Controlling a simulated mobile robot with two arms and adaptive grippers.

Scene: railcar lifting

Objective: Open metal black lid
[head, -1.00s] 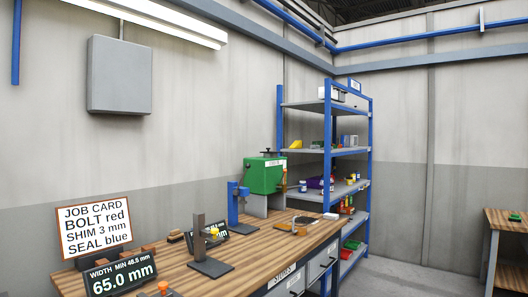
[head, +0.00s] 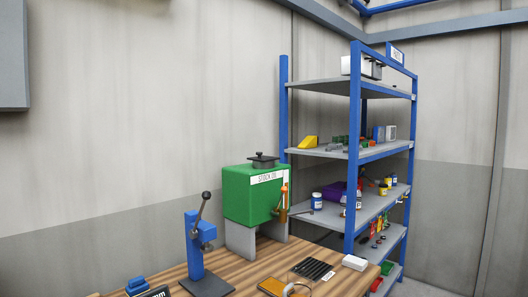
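A black metal lid (head: 262,160) with a small knob sits on top of a green box-shaped tank (head: 246,203) in the head view. The tank carries a white label that seems to read "STOCK OIL" and a brass-coloured tap with an orange part (head: 282,207) on its right side. It stands on grey supports (head: 240,240) at the back of the wooden workbench (head: 262,262). The lid looks seated on the tank top. Neither of my grippers shows in this view.
A blue lever press (head: 194,254) stands on the bench left of the tank. A black slotted tray (head: 312,270), a white block (head: 354,263) and an orange item (head: 275,287) lie in front. A blue-framed shelf rack (head: 354,150) with several items stands to the right.

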